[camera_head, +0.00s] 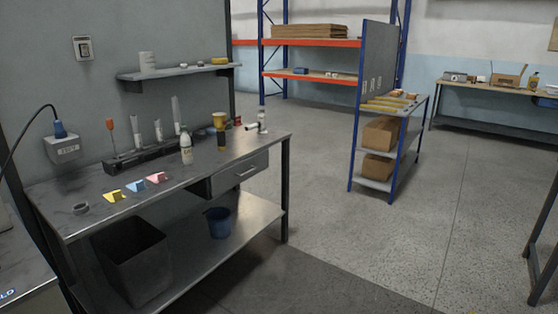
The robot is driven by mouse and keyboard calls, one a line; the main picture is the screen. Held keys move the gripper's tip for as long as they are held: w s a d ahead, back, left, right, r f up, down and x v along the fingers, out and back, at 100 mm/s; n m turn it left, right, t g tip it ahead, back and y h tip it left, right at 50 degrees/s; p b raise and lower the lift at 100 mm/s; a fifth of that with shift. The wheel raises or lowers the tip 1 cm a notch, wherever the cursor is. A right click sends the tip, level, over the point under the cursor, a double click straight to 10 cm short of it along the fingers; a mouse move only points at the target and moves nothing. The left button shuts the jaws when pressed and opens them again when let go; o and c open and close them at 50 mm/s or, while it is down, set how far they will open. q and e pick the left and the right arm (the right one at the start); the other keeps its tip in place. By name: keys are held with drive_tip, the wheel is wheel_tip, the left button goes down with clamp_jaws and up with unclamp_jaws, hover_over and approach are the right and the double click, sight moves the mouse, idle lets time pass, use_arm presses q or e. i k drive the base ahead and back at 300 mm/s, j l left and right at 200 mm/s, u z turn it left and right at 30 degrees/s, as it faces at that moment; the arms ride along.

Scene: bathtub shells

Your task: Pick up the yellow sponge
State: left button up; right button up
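A small yellow piece (114,197), which looks like the yellow sponge, lies near the front edge of the metal workbench (100,216), left of centre. A blue piece (136,186) and a pink piece (157,178) of similar size lie in a row to its right. The yellow piece is unobstructed, with nothing on top of it. Neither of my grippers shows in the head view.
A dark ring (81,209) lies left of the yellow piece. Behind stands a tool rack (143,159); a white bottle (186,149) stands to the right. A bin (133,260) and blue bucket (218,222) sit on the lower shelf. Floor (400,240) right of the bench is clear.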

sight(223, 61)
drive_tip(key=i, duration=0.75)
drive_tip(key=i+l+u, duration=0.1)
drive_tip(key=i, duration=0.65)
drive_tip(key=i+l+u, duration=0.1)
drive_tip(key=i+u, duration=0.3)
drive_tip(key=i+l+u, duration=0.2)
drive_tip(key=u, duration=0.15)
drive_tip(key=i+l+u, duration=0.8)
drive_tip(key=l, duration=0.15)
drive_tip(key=i+l+u, duration=0.3)
drive_tip(key=l+u, duration=0.15)
drive_tip(key=l, duration=0.2)
